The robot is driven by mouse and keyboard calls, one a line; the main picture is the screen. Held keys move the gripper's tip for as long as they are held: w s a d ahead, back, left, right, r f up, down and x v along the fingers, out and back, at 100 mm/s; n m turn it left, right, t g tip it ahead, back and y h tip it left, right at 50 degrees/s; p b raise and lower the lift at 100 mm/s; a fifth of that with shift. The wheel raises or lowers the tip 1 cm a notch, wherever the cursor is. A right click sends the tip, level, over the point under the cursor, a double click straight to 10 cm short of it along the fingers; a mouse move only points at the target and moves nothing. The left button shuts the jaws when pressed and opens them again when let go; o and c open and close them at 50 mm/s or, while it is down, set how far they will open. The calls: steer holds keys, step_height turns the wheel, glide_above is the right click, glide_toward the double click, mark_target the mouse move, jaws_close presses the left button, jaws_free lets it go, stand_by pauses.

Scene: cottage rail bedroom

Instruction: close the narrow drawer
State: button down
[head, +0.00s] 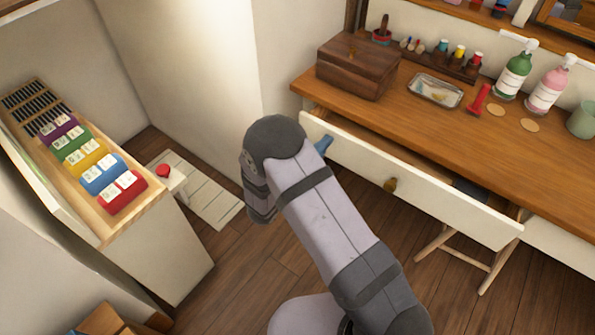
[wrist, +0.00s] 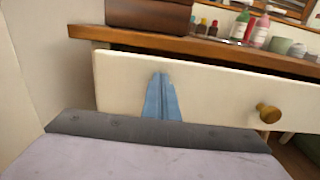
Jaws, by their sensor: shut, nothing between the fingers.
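The desk drawer (head: 430,201) has a long, cream front and a round brass knob (head: 390,185). It stands open, its front out from the desk top, with a dark gap behind it. In the wrist view the same drawer front (wrist: 215,90) fills the middle, with the knob (wrist: 268,113) at right. My gripper (head: 322,146) is at the left end of this front, left of the knob. Its blue fingers (wrist: 161,90) are shut and empty, pointing at the front; I cannot tell whether they touch it. My arm hides part of the gripper in the head view.
The wooden desk top (head: 440,120) holds a dark box (head: 357,68), a metal tray (head: 435,90) and pump bottles (head: 514,74).

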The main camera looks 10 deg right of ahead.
mark_target(337, 128)
steer(key=b+x, duration=0.1)
steer(key=x, duration=0.6)
steer(key=shift+w+d+f, duration=0.1)
steer(key=shift+d, duration=0.1)
steer(key=shift+w+d, duration=0.15)
steer(key=shift+w, duration=0.1)
steer(key=shift+r, duration=0.2)
steer(key=shift+w+r, duration=0.1)
steer(key=shift+r, duration=0.05)
steer(key=shift+s+a, duration=0.3)
steer(key=shift+a, duration=0.05)
steer(key=v, duration=1.3)
steer(key=shift+s+a+f, duration=0.2)
steer(key=shift+s, duration=0.15)
